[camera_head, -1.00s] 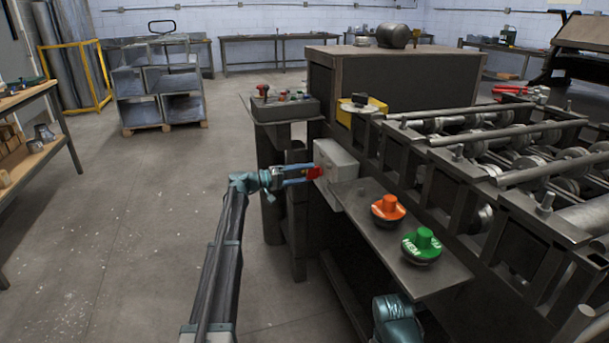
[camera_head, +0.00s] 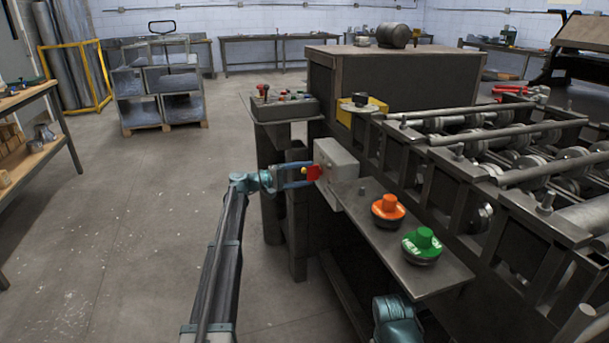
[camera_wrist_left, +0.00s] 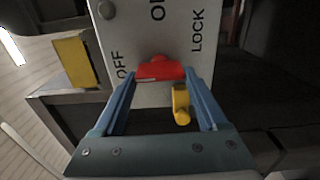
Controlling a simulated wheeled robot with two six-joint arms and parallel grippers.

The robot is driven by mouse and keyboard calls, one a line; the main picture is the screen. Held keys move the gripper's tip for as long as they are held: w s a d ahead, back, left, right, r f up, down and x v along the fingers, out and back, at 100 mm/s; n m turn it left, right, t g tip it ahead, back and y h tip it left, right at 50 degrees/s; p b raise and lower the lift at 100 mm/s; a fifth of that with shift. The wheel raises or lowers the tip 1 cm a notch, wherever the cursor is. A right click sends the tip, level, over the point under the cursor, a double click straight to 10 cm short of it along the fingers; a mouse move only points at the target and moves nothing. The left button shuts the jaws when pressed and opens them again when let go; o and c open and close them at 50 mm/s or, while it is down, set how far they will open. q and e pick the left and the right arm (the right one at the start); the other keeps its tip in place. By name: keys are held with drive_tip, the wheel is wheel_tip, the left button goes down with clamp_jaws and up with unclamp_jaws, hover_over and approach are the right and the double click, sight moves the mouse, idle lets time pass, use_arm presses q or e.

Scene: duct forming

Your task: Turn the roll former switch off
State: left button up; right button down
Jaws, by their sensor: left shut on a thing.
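The grey switch box (camera_head: 340,168) stands at the near end of the roll former (camera_head: 480,150). Its red switch handle (camera_head: 313,173) is on the left-facing side. In the left wrist view the red handle (camera_wrist_left: 160,68) lies crosswise below the "ON" lettering, with "OFF" to its left and "LOCK" to its right. My left gripper (camera_wrist_left: 162,78) has its blue fingers at the two ends of the red handle and is shut on it. A small yellow piece (camera_wrist_left: 181,105) shows between the fingers. My right gripper is out of view.
An orange knob (camera_head: 388,207) and a green knob (camera_head: 424,242) sit on the dark shelf (camera_head: 370,238) right of the switch box. A control panel (camera_head: 285,106) stands behind the box. The floor (camera_head: 140,220) to the left is clear.

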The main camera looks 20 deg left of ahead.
use_arm(q)
drive_tip(key=o, duration=1.3)
drive_tip(key=shift+a, duration=0.15)
drive_tip(key=v, duration=1.3)
drive_tip(key=shift+s+a, duration=0.25)
